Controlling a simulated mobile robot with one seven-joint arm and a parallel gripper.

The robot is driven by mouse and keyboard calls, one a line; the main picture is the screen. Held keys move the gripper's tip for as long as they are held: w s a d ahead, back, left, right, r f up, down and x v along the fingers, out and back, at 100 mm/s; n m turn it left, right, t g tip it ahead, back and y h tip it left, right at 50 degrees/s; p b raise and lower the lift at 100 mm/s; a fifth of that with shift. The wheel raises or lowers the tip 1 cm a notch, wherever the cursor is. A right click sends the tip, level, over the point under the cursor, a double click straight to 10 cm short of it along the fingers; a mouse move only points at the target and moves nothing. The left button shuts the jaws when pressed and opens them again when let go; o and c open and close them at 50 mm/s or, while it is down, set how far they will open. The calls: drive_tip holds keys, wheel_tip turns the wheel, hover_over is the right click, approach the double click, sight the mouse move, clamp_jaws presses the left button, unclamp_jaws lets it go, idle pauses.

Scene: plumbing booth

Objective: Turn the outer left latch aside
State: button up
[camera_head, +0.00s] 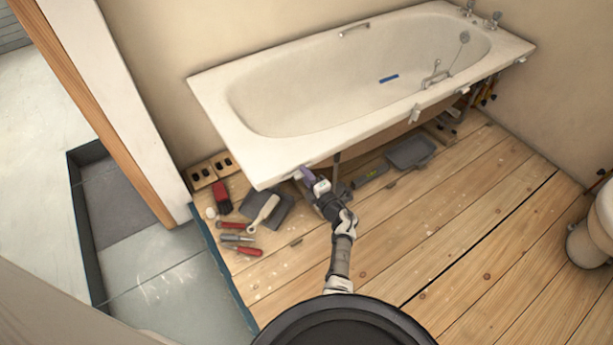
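My gripper (308,178) is at the near rim of the white bathtub (210,95), towards its left end, with my arm reaching up to it from the bottom. The outer left latch cannot be made out clearly, as the gripper covers that stretch of rim. Small white latch-like pieces sit along the rim further right, one (415,114) near the middle and another (464,90) beyond it. The fingers are too small to read.
A toilet (590,240) stands at the right edge. The plank floor right of my arm is clear.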

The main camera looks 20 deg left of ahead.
drive_tip(key=shift+o, duration=0.9)
drive_tip(key=v, duration=1.4)
drive_tip(key=shift+a, duration=0.1)
